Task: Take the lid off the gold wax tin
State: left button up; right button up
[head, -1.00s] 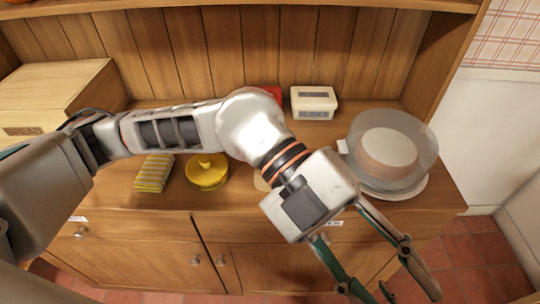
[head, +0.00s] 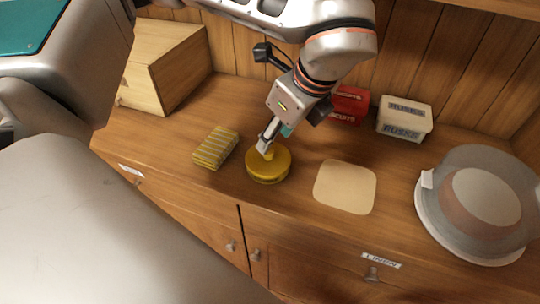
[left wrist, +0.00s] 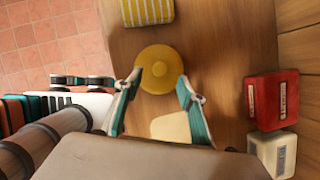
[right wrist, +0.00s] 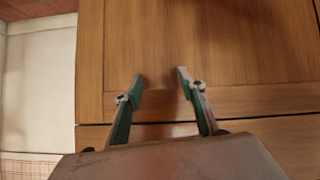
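The gold wax tin (head: 268,167) is a round yellow tin with its lid on and a small knob on top. It stands on the wooden sideboard top, and also shows in the left wrist view (left wrist: 159,80). My left gripper (head: 266,150) is above the tin, pointing down, its fingertips close to the knob. In the left wrist view my left gripper (left wrist: 159,76) is open, with the knob between and just beyond its fingertips; contact cannot be told. My right gripper (right wrist: 161,82) is open and empty, facing the wooden cupboard front.
A yellow striped block (head: 215,148) lies left of the tin and a beige mat (head: 345,187) right of it. Behind are a red biscuits tin (head: 349,106) and a white rusks box (head: 404,119). A covered cake plate (head: 432,222) stands at the right, a wooden bread bin (head: 178,67) at the back left.

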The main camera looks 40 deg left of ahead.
aim_at(268, 155)
pick_arm(q)
jog(key=x, duration=0.6)
jog(key=c, duration=1.1)
